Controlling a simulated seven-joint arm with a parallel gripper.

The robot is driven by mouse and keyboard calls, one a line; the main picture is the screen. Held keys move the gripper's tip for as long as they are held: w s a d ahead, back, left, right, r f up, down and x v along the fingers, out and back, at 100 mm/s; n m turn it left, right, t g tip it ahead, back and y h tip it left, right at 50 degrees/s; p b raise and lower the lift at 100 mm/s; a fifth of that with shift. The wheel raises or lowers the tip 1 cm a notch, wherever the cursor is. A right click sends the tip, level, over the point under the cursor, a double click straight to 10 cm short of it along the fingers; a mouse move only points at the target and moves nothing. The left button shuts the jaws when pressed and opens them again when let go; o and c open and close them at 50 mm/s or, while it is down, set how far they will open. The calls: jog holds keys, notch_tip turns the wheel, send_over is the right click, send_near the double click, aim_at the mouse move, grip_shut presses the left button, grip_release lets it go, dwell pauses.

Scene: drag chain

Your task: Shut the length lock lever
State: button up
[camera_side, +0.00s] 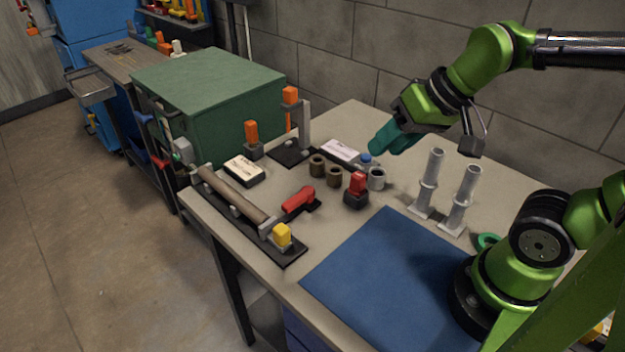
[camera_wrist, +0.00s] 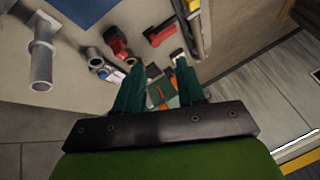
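Which part is the length lock lever cannot be told for sure. A red lever (camera_side: 298,200) lies low and slanted on a dark base at the table's middle; the wrist view also shows it (camera_wrist: 160,32). A red upright knob (camera_side: 357,184) stands on a dark block to its right. An orange handle (camera_side: 251,132) stands upright on a small block, and another orange handle (camera_side: 290,95) tops a grey post. My gripper (camera_side: 380,147) is above the table's back, apart from all of these. In the wrist view its teal fingers (camera_wrist: 156,70) are apart with nothing held.
A long brown bar fixture (camera_side: 236,194) with a yellow block (camera_side: 282,235) runs along the left table edge. Brown rings (camera_side: 318,165), a grey ring (camera_side: 376,179) and two pale upright tubes (camera_side: 430,180) stand nearby. A green cabinet (camera_side: 210,95) is behind. The blue mat (camera_side: 385,275) is clear.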

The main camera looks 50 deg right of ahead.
jog(key=shift+o, duration=0.6)
jog(key=w+a+f+n+g, duration=0.1)
jog(key=w+a+n+g, duration=0.1)
jog(key=w+n, duration=0.3)
jog(key=w+a+f+n+g+h, duration=0.1)
jog(key=w+a+f+n+g, duration=0.1)
jog(key=w+n, duration=0.3)
jog(key=shift+w, duration=1.2)
jog(key=n+g+h, duration=0.1)
jog(key=n+g, duration=0.1)
jog(key=n, duration=1)
send_over(292, 201)
notch_tip(292, 201, down, 18)
jog(key=shift+r, duration=0.25)
jog(key=shift+c, duration=0.3)
grip_shut()
